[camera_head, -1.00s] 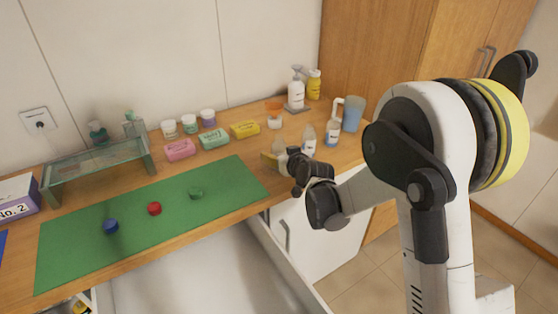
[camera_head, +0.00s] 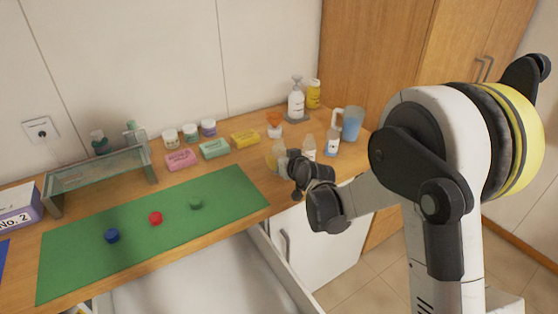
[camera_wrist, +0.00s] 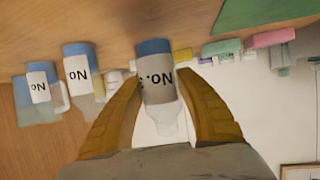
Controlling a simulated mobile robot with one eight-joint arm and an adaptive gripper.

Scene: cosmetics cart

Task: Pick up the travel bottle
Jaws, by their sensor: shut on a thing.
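My gripper (camera_wrist: 158,82) is shut on a travel bottle (camera_wrist: 157,72), its two yellow fingers at the bottle's sides in the wrist view. The bottle has a blue lower part, a grey label starting "No." and a clear neck; it appears inverted because that view is turned over. In the head view my gripper (camera_head: 280,159) is over the counter, right of the green mat, and largely hides the bottle. I cannot tell whether its base touches the counter. Two similar labelled bottles stand just right of my gripper, one nearer (camera_head: 309,148) and one farther (camera_head: 332,141).
A blue jug (camera_head: 352,124) and a white pump bottle (camera_head: 296,104) stand behind. A yellow bottle (camera_head: 313,94) is beside the pump. Soap bars, including a yellow one (camera_head: 245,139), lie left. The green mat (camera_head: 100,260) holds three small caps. A drawer (camera_head: 200,280) is open below.

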